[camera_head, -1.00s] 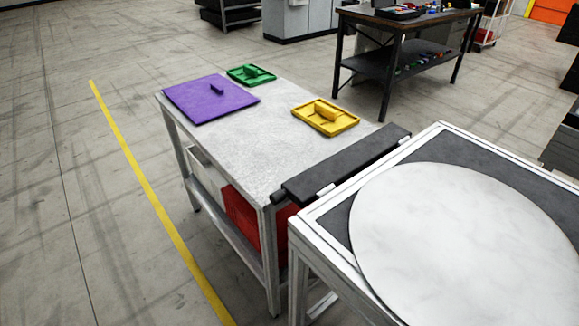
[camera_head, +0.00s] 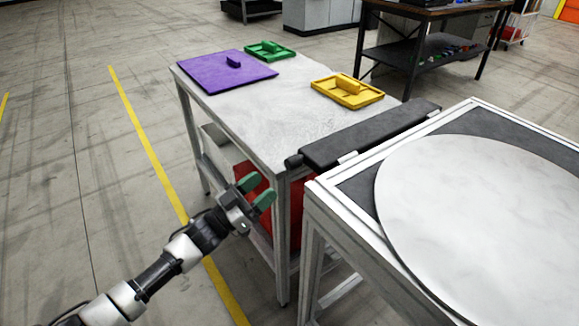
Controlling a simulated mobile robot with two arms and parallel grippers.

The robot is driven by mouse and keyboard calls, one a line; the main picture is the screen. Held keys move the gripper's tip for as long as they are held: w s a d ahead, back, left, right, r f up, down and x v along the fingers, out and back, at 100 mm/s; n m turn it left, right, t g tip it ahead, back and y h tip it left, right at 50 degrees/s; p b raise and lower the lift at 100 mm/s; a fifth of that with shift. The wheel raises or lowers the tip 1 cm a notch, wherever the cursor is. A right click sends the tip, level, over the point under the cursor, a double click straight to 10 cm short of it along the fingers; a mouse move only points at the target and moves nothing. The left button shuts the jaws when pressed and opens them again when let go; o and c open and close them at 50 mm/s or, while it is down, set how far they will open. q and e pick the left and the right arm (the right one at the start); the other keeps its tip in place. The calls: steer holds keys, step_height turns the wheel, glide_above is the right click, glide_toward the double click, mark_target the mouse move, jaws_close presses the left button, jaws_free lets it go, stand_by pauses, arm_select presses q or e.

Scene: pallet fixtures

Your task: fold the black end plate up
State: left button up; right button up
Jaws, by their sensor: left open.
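The black end plate (camera_head: 372,133) is a long dark bar-like plate between the grey table and the white-framed table. It lies about level with the tops, and light hinge pieces show along its near side. A dark round end (camera_head: 293,161) sticks out at its left. My left gripper (camera_head: 258,190) has green fingertips and is open and empty. In the picture it is below and left of the plate's left end, in front of the grey table's side and apart from the plate. My right gripper is not in view.
The grey table (camera_head: 262,115) carries a purple plate (camera_head: 215,75), a green tray (camera_head: 270,50) and a yellow tray (camera_head: 347,92). A red bin (camera_head: 245,172) sits beneath. The white-framed table (camera_head: 325,195) holds a round marble-like disc (camera_head: 480,215). Floor at left is clear.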

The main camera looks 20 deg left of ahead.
mark_target(287, 166)
arm_select(q)
steer(key=x, duration=0.9)
steer(key=shift+f, duration=0.1)
steer(key=shift+c, duration=0.4)
jaws_close()
